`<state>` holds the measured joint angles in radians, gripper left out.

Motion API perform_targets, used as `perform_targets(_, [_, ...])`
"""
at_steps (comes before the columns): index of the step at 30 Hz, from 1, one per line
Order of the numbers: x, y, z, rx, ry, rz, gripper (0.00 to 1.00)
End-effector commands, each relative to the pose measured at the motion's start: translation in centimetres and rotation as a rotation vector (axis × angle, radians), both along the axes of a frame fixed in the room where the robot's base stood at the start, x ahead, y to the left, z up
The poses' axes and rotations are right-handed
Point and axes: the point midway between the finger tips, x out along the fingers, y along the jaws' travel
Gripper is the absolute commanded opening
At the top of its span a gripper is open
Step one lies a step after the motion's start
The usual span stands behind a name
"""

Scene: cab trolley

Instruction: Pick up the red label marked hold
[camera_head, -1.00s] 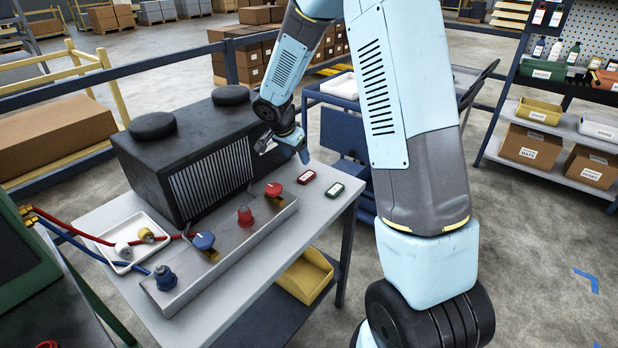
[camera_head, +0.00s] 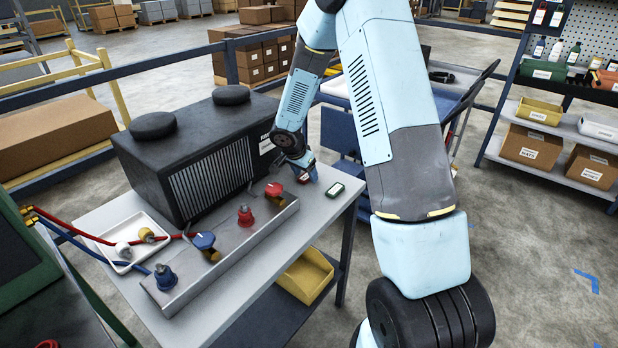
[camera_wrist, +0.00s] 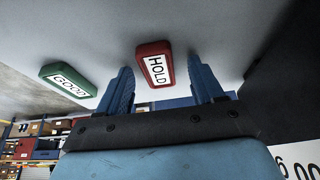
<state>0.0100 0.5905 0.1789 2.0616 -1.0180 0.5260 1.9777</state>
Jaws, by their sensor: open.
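The red label (camera_wrist: 155,64) marked HOLD lies on the grey tabletop (camera_wrist: 210,25) in the wrist view. My gripper (camera_wrist: 160,82) is open, its two blue fingers apart, with the label between and just beyond the fingertips. I cannot tell whether the fingers touch the table. In the head view my gripper (camera_head: 305,170) is low at the table's right end, and it mostly hides the red label there.
A green label (camera_wrist: 70,79) marked GOOD lies left of the red one, and it also shows in the head view (camera_head: 335,190). The black ribbed unit (camera_head: 195,150) stands left of my gripper. A metal block with red and blue valves (camera_head: 235,250) lies in front.

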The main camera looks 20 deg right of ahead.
Motion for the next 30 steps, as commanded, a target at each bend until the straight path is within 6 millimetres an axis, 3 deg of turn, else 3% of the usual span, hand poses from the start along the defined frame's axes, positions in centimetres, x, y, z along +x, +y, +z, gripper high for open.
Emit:
perform_targets(5, [-0.01,-0.06,-0.08,-0.001,0.001,0.000,0.67])
perform_targets(24, [-0.03,-0.12,-0.09,0.000,0.002,-0.002,0.08])
perform_targets(30, [-0.03,-0.12,-0.06,0.000,0.002,-0.002,0.07])
